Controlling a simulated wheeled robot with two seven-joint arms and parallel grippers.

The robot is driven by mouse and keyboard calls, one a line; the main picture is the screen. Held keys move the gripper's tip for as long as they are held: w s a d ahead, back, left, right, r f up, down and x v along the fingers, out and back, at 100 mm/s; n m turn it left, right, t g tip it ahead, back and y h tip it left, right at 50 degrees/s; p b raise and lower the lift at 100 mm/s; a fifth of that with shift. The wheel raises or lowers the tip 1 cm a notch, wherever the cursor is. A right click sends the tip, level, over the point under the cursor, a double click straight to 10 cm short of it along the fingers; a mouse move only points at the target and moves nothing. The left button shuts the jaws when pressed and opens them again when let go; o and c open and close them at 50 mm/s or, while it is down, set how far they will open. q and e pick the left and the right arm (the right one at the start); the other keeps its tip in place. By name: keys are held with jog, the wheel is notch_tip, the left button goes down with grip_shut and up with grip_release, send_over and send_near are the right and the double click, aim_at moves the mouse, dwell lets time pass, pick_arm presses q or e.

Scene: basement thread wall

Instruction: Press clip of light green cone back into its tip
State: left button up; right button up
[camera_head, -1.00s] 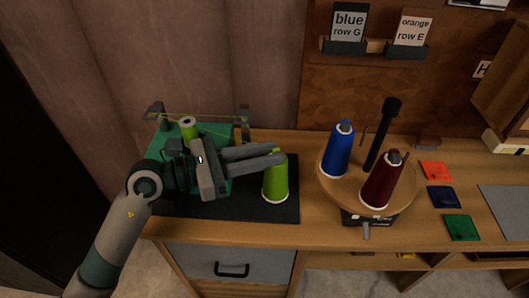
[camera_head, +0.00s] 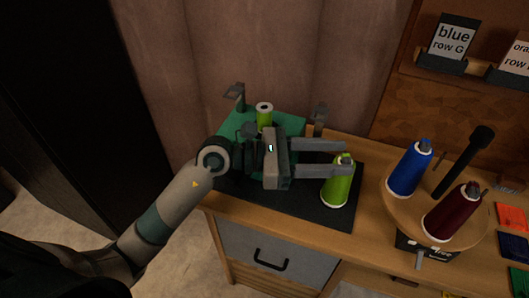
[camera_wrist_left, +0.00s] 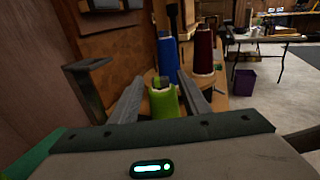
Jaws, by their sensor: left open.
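The light green cone (camera_head: 338,186) stands upright on the dark mat (camera_head: 309,208) at the front right of the green machine. My left gripper (camera_head: 347,158) is open, its two fingers pointing right at the height of the cone's top. In the left wrist view the cone (camera_wrist_left: 163,104) shows between the two finger ends (camera_wrist_left: 162,88), with a gap on each side. Its tip looks grey with a small piece on top; I cannot tell how its clip sits. My right gripper is not in view.
A green machine (camera_head: 288,124) with a small green spool (camera_head: 264,113) stands behind my left gripper. A round wooden turntable (camera_head: 464,233) to the right carries a blue cone (camera_head: 409,168) and a dark red cone (camera_head: 452,213). A black post (camera_head: 463,162) rises behind them.

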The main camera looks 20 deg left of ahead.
pick_arm(q)
jog(key=f+b+v, duration=0.1)
jog(key=b+v, duration=0.3)
jog(key=v, duration=1.3)
jog(key=shift+a+r+b, duration=0.25)
jog(key=shift+r+b, duration=0.1)
jog(key=shift+r, duration=0.15)
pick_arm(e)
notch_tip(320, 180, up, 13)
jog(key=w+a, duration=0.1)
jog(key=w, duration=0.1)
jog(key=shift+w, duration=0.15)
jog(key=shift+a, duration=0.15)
